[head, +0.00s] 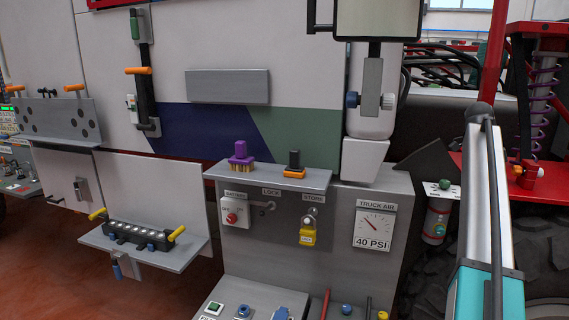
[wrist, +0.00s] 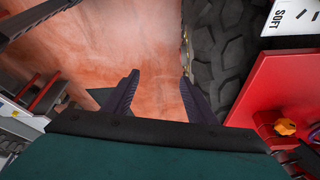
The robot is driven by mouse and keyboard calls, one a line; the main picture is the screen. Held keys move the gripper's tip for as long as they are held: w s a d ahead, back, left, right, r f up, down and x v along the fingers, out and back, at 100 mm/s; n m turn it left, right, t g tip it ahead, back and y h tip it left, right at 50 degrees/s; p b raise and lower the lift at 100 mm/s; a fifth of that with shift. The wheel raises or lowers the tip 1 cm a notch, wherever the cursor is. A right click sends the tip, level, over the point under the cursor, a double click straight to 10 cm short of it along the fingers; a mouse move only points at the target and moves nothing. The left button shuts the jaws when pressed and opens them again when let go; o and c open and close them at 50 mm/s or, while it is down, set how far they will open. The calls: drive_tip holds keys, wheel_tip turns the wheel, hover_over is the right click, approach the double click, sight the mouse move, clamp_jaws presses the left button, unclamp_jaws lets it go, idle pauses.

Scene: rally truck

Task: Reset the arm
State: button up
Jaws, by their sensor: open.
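My gripper (wrist: 157,92) shows in the wrist view with its two dark fingers spread apart and nothing between them. It points down over the reddish floor (wrist: 145,40), beside a black tyre (wrist: 222,75). In the head view my arm rises at the right edge, in front of the truck's wheel area. My gripper itself is not visible in the head view.
A grey console (head: 330,225) carries a purple-handled brush (head: 240,153), a yellow padlock (head: 307,236) and a pressure gauge (head: 373,227). A shelf (head: 185,255) at left holds a black bar with yellow handles. A red panel (wrist: 285,90) lies close right of my gripper.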

drive_tip(key=w+a+f+n, duration=0.25)
drive_tip(key=a+f, duration=0.35)
drive_tip(key=f, duration=0.7)
drive_tip(key=w+a+f+n, duration=0.1)
drive_tip(key=a+f+n, duration=0.45)
drive_tip(key=f, duration=0.85)
drive_tip(key=s+a+f+n+y, duration=0.1)
drive_tip(key=s+a+f+n, duration=0.2)
drive_tip(key=a+f, duration=0.65)
drive_tip(key=s+a+f+n+y, duration=0.1)
drive_tip(key=s+a+f+n, duration=0.15)
drive_tip(key=a+f, duration=0.7)
drive_tip(key=s+a+f+n+g, duration=0.1)
drive_tip(key=s+a+f+n, duration=0.2)
drive_tip(key=s+a+f, duration=0.5)
drive_tip(key=s+a+f+n, duration=0.3)
drive_tip(key=s+f, duration=0.3)
drive_tip(key=f, duration=0.4)
drive_tip(key=s+a+f+n+g+y, duration=0.1)
drive_tip(key=s+a+f+n, duration=0.3)
drive_tip(key=s, duration=0.7)
drive_tip(key=s+a+f+n+g, duration=0.1)
drive_tip(key=s+a+f+n, duration=0.1)
drive_tip(key=s+a+f, duration=0.6)
drive_tip(key=w+d+b+x, duration=0.1)
drive_tip(key=b+x, duration=0.9)
drive_tip(key=b, duration=0.3)
drive_tip(key=shift+w+f, duration=0.2)
drive_tip(key=shift+f, duration=0.25)
